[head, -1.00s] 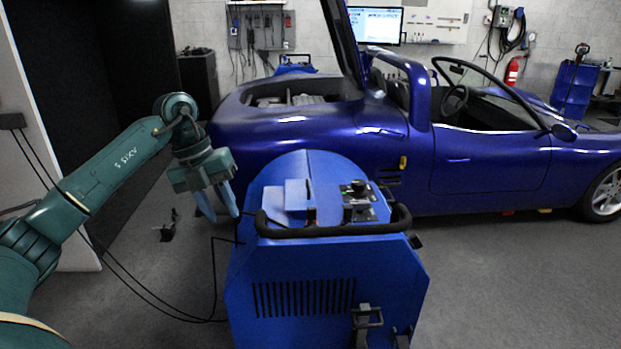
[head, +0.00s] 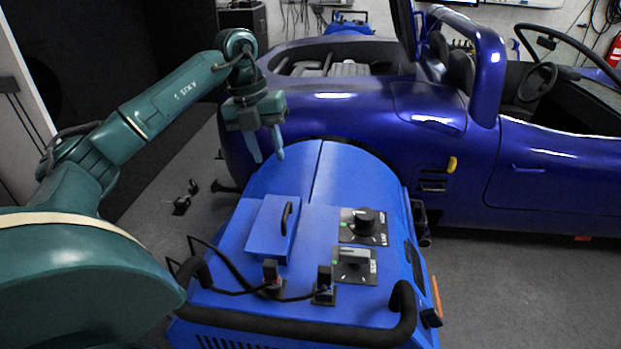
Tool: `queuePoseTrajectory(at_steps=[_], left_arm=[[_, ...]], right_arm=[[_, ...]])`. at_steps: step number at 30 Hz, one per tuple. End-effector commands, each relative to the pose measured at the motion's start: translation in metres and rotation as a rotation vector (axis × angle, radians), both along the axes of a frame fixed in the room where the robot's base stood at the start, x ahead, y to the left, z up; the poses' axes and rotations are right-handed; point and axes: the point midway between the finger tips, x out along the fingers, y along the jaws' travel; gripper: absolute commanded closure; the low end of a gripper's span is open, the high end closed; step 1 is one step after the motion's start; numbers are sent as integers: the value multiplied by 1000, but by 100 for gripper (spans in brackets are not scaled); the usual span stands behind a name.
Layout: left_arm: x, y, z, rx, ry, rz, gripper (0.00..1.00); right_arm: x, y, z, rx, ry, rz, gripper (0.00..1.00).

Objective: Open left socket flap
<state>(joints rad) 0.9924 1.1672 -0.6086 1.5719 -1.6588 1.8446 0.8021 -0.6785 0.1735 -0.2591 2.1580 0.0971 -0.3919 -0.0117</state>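The blue dynamometer (head: 225,262) stands in front of me, its sloping top facing me. Two small dark sockets sit low on that top: the left socket (head: 272,278) and the right socket (head: 324,286), each with an upright dark piece and a black cable at it. I cannot tell the flaps apart from the plugs at this size. My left gripper (head: 267,155) points down, fingers apart and empty, beyond the far left part of the dynamometer's top, well away from the left socket. My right gripper is out of view.
A raised blue box with a black handle (head: 272,227) sits behind the left socket. Two knobs, LOAD (head: 364,221) and a grey one (head: 354,257), are on the right. A black rail (head: 300,329) runs along the front. A blue car (head: 370,110) stands close behind.

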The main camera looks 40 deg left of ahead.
Motion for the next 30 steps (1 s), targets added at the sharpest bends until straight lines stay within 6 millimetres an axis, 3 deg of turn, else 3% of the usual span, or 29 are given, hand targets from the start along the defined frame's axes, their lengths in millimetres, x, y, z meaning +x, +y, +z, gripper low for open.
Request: queuePoseTrajectory(at_steps=[7,21,30], left_arm=[[1,-2,-14,-1,3,-1,67],[9,-18,-104,-1,4,-1,67],[11,-23,-129,0,1,-1,67]], right_arm=[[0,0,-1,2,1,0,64],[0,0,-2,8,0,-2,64],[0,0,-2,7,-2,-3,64]])
